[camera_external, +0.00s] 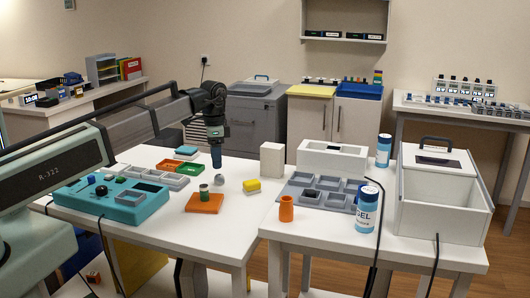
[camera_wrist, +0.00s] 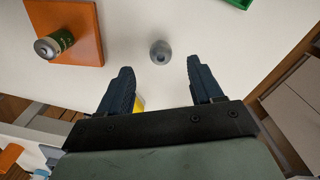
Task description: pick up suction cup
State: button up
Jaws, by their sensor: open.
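A small grey rounded piece, which looks like the suction cup (camera_external: 221,180), stands on the white table. In the wrist view the suction cup (camera_wrist: 160,52) lies just beyond the fingertips, roughly centred between them. My gripper (camera_external: 216,164) points down above the table, close to it in the external view. In the wrist view my gripper (camera_wrist: 161,68) is open, with its two dark fingers well apart and nothing between them.
An orange board (camera_external: 205,208) with a green can (camera_external: 204,193) stands nearby. A yellow block (camera_external: 252,186) lies to the right, partly behind a finger in the wrist view. A green tray (camera_external: 190,167) and white box (camera_external: 272,160) are close. Bare tabletop surrounds the cup.

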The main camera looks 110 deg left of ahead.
aim_at(218, 175)
jog(key=shift+w+a+f, duration=0.1)
jog(key=shift+f, duration=3.15)
jog(key=shift+c, duration=0.3)
jog(key=c, duration=1)
